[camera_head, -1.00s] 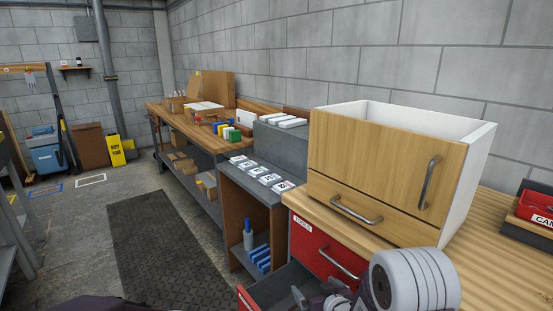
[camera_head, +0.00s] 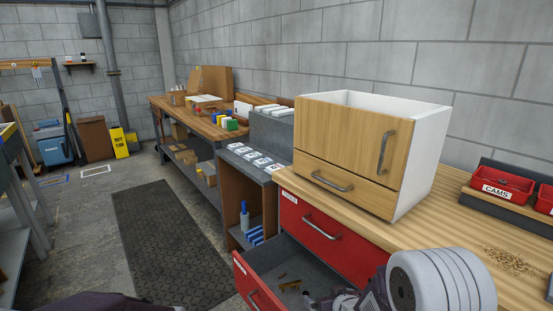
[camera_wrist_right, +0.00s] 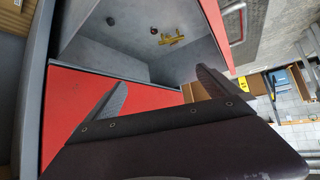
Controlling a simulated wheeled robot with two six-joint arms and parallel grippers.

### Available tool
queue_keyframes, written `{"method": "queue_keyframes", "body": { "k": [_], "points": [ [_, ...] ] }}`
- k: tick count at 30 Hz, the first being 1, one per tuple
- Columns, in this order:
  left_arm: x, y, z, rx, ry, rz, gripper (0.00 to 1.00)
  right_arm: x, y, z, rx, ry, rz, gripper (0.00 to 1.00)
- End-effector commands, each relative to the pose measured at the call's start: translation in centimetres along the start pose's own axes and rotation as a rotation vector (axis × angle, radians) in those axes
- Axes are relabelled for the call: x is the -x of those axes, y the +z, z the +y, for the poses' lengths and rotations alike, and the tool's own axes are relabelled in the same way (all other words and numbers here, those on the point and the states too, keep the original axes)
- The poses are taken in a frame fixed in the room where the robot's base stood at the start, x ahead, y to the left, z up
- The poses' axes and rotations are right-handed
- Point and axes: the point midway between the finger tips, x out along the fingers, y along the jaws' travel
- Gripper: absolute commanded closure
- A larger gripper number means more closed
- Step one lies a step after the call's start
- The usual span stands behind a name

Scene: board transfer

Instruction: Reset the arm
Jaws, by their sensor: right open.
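My right gripper (camera_head: 318,301) is at the bottom of the head view, at the near side of the open red drawer (camera_head: 249,284). In the right wrist view my right gripper (camera_wrist_right: 166,84) shows its two dark fingers spread apart, with nothing between them. The drawer has a grey inside, and a few small brass-coloured pieces (camera_head: 290,285) lie on its floor. They also show in the right wrist view (camera_wrist_right: 172,39).
A wooden-fronted cabinet (camera_head: 340,135) stands on the workbench (camera_head: 455,235). Red bins (camera_head: 500,184), one marked CAMS, sit at the right. A dark mat (camera_head: 170,240) lies on the clear floor at left.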

Motion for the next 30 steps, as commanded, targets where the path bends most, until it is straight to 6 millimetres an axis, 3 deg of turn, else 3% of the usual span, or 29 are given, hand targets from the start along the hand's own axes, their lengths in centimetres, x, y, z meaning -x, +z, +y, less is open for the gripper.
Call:
{"method": "queue_keyframes", "body": {
  "k": [8, 17, 18, 19, 30],
  "points": [
    [0.0, 0.0, 0.0, 0.0, 0.0, 0.0, 0.61, 5.5, 4.9, 1.6, -0.065, 0.065, -0.266, 0.0],
    [0.0, 0.0, 0.0, 0.0, 0.0, 0.0, 0.61, 14.9, 12.1, 0.6, -0.179, 0.076, -0.617, 0.0],
    [-2.7, 0.3, -0.1, 0.0, 0.0, 0.001, 0.61, 12.8, 14.3, 0.4, -0.178, 0.075, -0.625, 0.0],
    [-3.6, 0.4, -0.1, 0.0, 0.0, 0.001, 0.61, 12.2, 15.1, 0.3, -0.18, 0.074, -0.631, 0.0],
    [-11.0, 1.2, -0.2, 0.0, 0.0, 0.0, 0.61, 8.0, 22.0, -0.6, -0.197, 0.064, -0.697, 0.0]
  ]
}}
